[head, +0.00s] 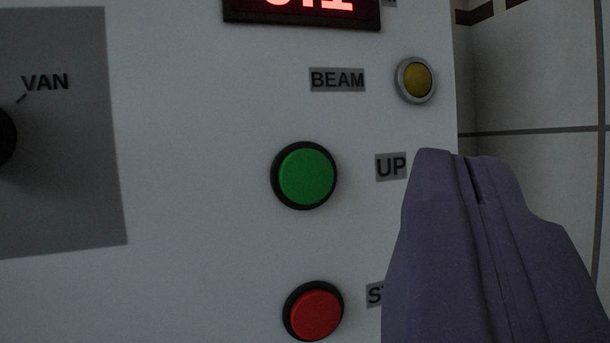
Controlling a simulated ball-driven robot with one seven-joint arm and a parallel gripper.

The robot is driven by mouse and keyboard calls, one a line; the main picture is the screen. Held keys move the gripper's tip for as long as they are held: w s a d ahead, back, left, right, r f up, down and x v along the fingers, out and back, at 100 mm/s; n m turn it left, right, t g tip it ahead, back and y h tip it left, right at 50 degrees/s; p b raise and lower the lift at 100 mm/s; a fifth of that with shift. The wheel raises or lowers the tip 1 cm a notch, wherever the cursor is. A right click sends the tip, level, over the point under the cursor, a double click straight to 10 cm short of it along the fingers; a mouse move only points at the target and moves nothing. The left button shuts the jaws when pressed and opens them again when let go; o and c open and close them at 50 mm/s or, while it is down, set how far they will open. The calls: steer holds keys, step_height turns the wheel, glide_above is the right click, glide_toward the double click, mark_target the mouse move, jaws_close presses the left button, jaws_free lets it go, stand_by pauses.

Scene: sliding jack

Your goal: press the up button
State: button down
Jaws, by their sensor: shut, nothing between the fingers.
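The up button (307,177) is a round green button in a black ring on a pale panel, near the middle of the head view. Its grey UP label (391,167) is to its right. My purple gripper (466,158) is shut and empty at the lower right. Its tips are to the right of the green button and its label, and show apart from the button in the picture. How far the tips are from the panel I cannot tell.
A red button (316,313) is below, its label partly hidden by my gripper. A yellow BEAM lamp (414,80) and a red-lit display (302,8) are above. A grey plate (70,190) with a dark knob is at left. A tiled wall (535,90) is beyond the panel's right edge.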

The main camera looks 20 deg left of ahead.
mark_target(314, 194)
steer(key=shift+w+a, duration=0.1)
steer(key=shift+w+a, duration=0.75)
steer(key=shift+w, duration=0.5)
steer(key=shift+w+a, duration=0.75)
steer(key=shift+w, duration=0.45)
steer(key=shift+w+a, duration=0.75)
steer(key=shift+w, duration=0.5)
steer(key=shift+a, duration=0.1)
steer(key=shift+w+a, duration=0.15)
steer(key=shift+w, duration=0.15)
